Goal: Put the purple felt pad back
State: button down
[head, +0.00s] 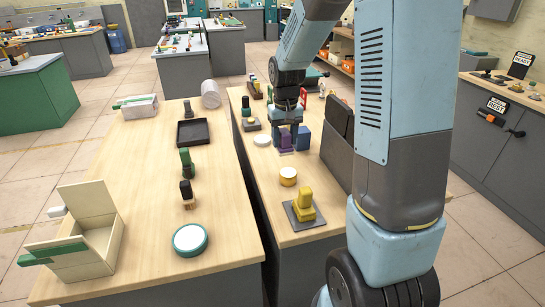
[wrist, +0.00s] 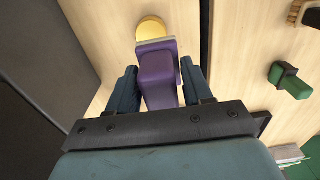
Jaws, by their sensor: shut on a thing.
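The purple felt pad (head: 285,141) is a stepped purple block between the fingers of my gripper (head: 289,137), over the right-hand wooden bench. In the wrist view the purple pad (wrist: 158,78) stands between the two dark blue fingers of my gripper (wrist: 161,88), which is shut on it. A pale layer shows along the pad's far edge. I cannot tell whether the pad touches the bench. The fingers hide part of it in the head view.
A yellow round tin (head: 288,177) is close in front, also in the wrist view (wrist: 151,28). A white disc (head: 262,140) lies to the left. A yellow stepped block (head: 304,201) stands on a grey plate nearer. A dark upright panel (head: 338,150) borders the right.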

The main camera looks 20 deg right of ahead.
jog(key=w+f, duration=0.3)
jog(key=w, duration=0.1)
jog(key=w+f, duration=0.3)
jog(key=w, duration=0.1)
jog(key=w+f, duration=0.3)
jog(key=w, duration=0.2)
jog(key=shift+w+f, duration=0.1)
jog(key=shift+f, duration=0.15)
jog(key=shift+w+f, duration=0.2)
jog(key=shift+f, duration=0.15)
notch_tip(320, 180, down, 3)
jog(key=shift+r, duration=0.15)
jog(key=shift+c, duration=2.3)
grip_release()
